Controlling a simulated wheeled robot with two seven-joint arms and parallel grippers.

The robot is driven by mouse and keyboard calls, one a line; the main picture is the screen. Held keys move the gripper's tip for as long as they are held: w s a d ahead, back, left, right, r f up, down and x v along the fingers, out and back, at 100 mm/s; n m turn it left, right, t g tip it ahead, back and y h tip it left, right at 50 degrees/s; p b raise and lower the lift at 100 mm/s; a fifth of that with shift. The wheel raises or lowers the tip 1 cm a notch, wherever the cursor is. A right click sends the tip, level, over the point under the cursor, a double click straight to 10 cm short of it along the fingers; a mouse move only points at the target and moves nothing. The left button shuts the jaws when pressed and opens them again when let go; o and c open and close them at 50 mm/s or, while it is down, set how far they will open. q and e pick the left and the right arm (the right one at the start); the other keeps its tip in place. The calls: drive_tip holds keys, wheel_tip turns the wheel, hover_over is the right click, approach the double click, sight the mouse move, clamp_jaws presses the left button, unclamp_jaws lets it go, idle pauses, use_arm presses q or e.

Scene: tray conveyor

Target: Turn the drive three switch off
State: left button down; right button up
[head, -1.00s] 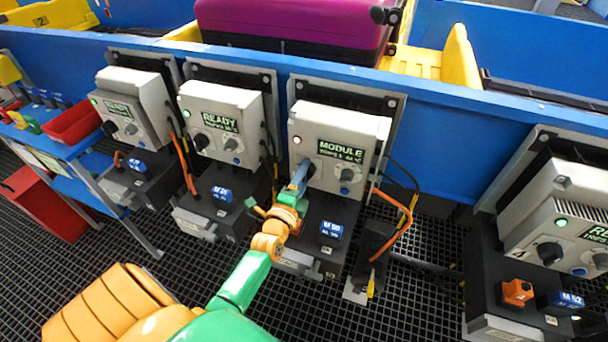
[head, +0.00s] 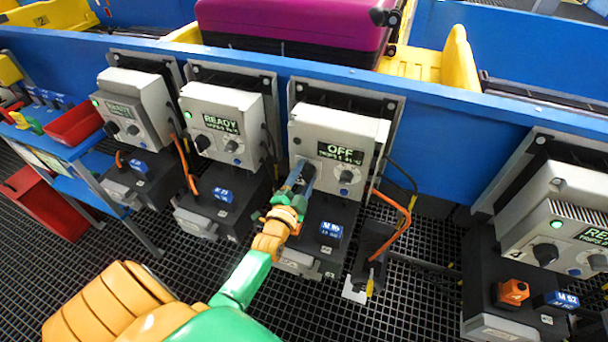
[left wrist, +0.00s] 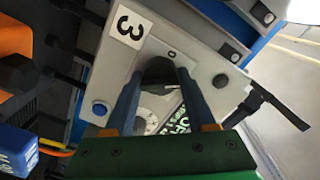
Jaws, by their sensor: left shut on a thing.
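The drive three box (head: 336,140) is the third grey unit from the left in the head view. Its display (head: 341,152) reads OFF, and no lit lamp shows on its face. In the left wrist view the box carries a label "3" (left wrist: 126,27). My left gripper (head: 303,172) is at the lower left of the box front. In the left wrist view its blue fingers (left wrist: 158,85) are shut on the dark switch knob (left wrist: 159,70), with a small "0" mark just above it. The fingers partly hide the knob and the display. My right gripper is not in view.
Two similar drives (head: 222,120) to the left and one (head: 565,215) to the right show green lamps. A blue conveyor wall runs behind, with a purple suitcase (head: 290,30) beyond it. An orange cable (head: 400,225) hangs right of drive three. Dark grating covers the floor.

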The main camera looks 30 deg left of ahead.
use_arm(q)
drive_tip(key=n, duration=0.5)
drive_tip(key=shift+n, duration=0.3)
drive_tip(key=n, duration=0.5)
drive_tip(key=shift+n, duration=0.4)
drive_tip(key=shift+c, duration=1.1)
unclamp_jaws()
drive_tip(key=shift+p, duration=0.3)
drive_tip(key=v, duration=0.7)
drive_tip(key=shift+s+p, duration=0.1)
drive_tip(key=shift+p, duration=0.2)
